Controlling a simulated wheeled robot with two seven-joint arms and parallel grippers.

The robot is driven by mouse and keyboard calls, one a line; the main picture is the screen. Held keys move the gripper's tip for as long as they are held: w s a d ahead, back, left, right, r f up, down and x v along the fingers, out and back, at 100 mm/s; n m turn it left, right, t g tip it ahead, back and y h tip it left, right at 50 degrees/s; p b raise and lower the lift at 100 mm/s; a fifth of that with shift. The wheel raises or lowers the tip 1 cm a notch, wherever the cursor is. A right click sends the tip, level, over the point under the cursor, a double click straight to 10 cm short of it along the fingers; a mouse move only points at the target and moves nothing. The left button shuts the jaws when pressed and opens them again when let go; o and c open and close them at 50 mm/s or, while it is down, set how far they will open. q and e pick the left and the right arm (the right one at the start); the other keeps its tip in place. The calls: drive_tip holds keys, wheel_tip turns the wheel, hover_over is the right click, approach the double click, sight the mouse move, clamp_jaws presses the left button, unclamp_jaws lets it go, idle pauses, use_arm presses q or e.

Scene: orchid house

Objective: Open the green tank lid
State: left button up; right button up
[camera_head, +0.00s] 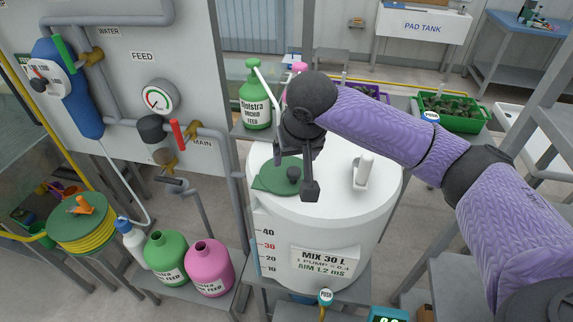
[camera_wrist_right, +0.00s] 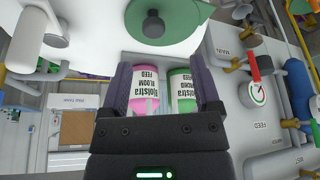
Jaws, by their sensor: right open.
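The green lid (camera_head: 270,178) lies flat on top of the white mixing tank (camera_head: 275,225), with a dark knob (camera_head: 293,174) standing on it. My right gripper (camera_head: 298,176) hangs over the lid in the head view, partly covering it; its jaws are apart and empty. In the right wrist view the lid (camera_wrist_right: 185,14) and its knob (camera_wrist_right: 153,24) show at the top edge, beyond the open fingers (camera_wrist_right: 163,78). I cannot tell from these views whether a finger touches the lid. My left gripper is out of view.
A white handle-like fitting (camera_head: 363,170) stands on the tank top right of the lid. A green pump bottle (camera_head: 256,105) and a pink bottle stand behind the tank. Green (camera_head: 166,255) and pink (camera_head: 209,266) jugs stand at the lower left. Grey pipes (camera_head: 215,165) run left of the tank.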

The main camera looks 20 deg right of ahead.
sight(294, 171)
drive_tip(key=shift+m, duration=0.3)
drive_tip(key=x, duration=0.2)
drive_tip(key=b+x, duration=0.1)
drive_tip(key=x, duration=0.2)
drive_tip(key=d+b+x, duration=0.1)
drive_tip(key=x, duration=0.1)
drive_tip(key=shift+w+f, duration=0.25)
drive_tip(key=shift+w, duration=0.1)
drive_tip(key=shift+w+d+f, duration=0.1)
drive_tip(key=shift+w+f, duration=0.15)
drive_tip(key=shift+f, duration=0.2)
drive_tip(key=c, duration=0.8)
clamp_jaws()
